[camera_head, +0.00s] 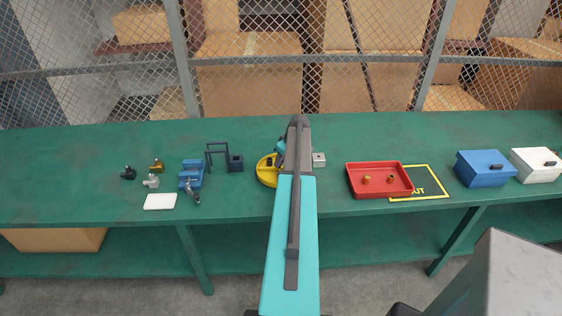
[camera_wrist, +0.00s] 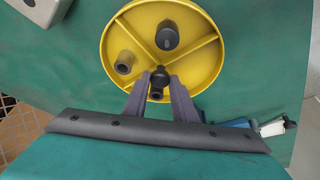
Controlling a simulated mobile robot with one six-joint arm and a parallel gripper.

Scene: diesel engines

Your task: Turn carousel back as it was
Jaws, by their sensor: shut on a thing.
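The carousel is a yellow round tray with raised dividers (camera_wrist: 203,62). In the head view only its left part (camera_head: 265,176) shows on the green bench, with my arm covering the rest. In the wrist view a dark cylinder (camera_wrist: 167,36) stands in its far compartment and a hollow grey-brown bushing (camera_wrist: 124,62) in the left one. Another small dark cylinder (camera_wrist: 156,94) shows low between my fingers. My gripper (camera_wrist: 158,82) is over the near side of the carousel, its fingers shut on a dark round knob (camera_wrist: 157,71). The fingers hide part of the near compartments.
Left of the carousel are a dark frame (camera_head: 217,146), a blue vise (camera_head: 191,175), several small fittings and a white block (camera_head: 160,202). A small grey block (camera_head: 319,159) is close on the right. Farther right are a red tray (camera_head: 380,192), blue box (camera_head: 485,168) and white box (camera_head: 537,165).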

